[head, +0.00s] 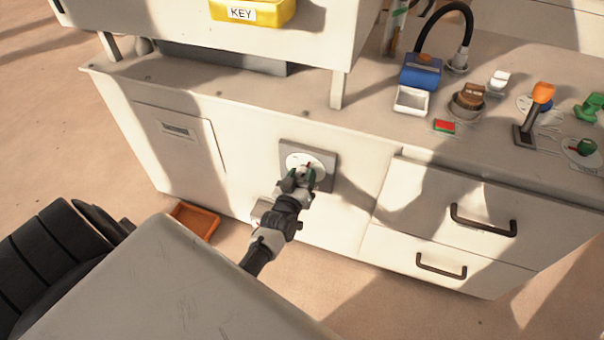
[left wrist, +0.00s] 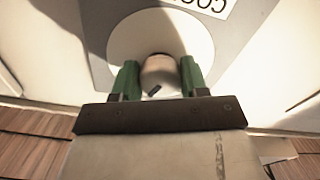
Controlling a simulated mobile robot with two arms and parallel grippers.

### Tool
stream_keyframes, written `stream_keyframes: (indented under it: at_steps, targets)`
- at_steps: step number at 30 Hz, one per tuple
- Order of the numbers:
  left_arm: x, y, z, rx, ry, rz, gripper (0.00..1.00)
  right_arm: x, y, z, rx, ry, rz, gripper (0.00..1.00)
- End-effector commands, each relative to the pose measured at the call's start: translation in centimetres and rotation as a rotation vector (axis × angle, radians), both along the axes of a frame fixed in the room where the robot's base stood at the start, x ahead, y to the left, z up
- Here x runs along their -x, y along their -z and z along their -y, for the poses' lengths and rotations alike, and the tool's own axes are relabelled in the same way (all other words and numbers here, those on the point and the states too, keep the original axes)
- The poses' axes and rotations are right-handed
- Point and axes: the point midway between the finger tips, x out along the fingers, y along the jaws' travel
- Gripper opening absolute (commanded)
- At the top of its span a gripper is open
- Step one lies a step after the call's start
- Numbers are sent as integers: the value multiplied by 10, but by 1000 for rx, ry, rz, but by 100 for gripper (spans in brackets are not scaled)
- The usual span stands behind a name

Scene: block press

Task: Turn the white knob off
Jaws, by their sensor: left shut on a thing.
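The white knob (left wrist: 160,70) sits on a round white dial (left wrist: 120,38) on a grey square plate (head: 328,157) on the front of the cabinet. My left gripper (head: 301,175) is at the dial, with its green fingertips on either side of the knob. In the left wrist view the gripper (left wrist: 158,78) is shut on the knob, which has a small dark mark on its near side. In the head view the gripper hides most of the knob. My right gripper is not in view.
The cabinet's drawers (head: 448,215) with dark handles are to the right, and a panel door (head: 180,150) is to the left. An orange tray (head: 196,219) lies on the floor. Levers, a red button (head: 444,126) and a blue box (head: 421,72) stand on the countertop.

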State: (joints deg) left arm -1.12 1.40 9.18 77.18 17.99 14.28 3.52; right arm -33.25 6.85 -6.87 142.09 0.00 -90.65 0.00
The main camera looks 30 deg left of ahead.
Motion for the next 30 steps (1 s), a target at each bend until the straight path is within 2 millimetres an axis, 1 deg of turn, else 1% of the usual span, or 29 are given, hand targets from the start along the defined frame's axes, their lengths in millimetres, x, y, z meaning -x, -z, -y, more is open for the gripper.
stream_keyframes:
  at_steps: [3, 12, 21, 30]
  targets:
    - [0, -1, 0, 108, 1, 24, 20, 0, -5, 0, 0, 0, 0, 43]
    - [0, 0, 1, 387, 1, 90, 20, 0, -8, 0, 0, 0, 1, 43]
    - [0, 0, 1, 661, 1, 157, 20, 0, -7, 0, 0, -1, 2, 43]
    - [0, 0, 1, 884, 0, 211, 20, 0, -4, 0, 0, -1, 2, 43]
